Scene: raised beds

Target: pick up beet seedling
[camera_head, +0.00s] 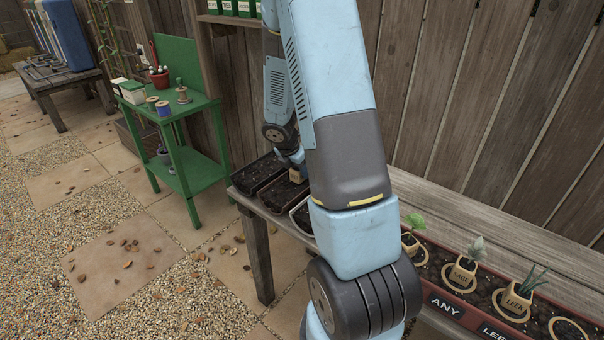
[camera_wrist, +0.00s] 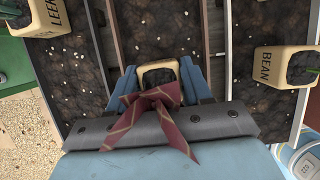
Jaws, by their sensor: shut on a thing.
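My gripper (camera_wrist: 160,90) has its blue fingers shut on a small tan pot (camera_wrist: 148,67) with dark soil, in the middle of the wrist view. The pot's label does not show, so I cannot read whether it is the beet seedling. A red striped ribbon bow (camera_wrist: 160,108) lies across the front of my gripper and covers part of the pot. In the head view a tan pot (camera_head: 296,176) shows just under my wrist, above the dark trays; my arm hides most of that area.
In the wrist view a LEEK pot (camera_wrist: 48,15) is at upper left and a BEAN pot (camera_wrist: 277,66) at right. The head view shows SAGE (camera_head: 461,276) and LEEK (camera_head: 514,305) pots in a labelled planter at right, a wooden fence behind, and a green stand (camera_head: 195,170) at left.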

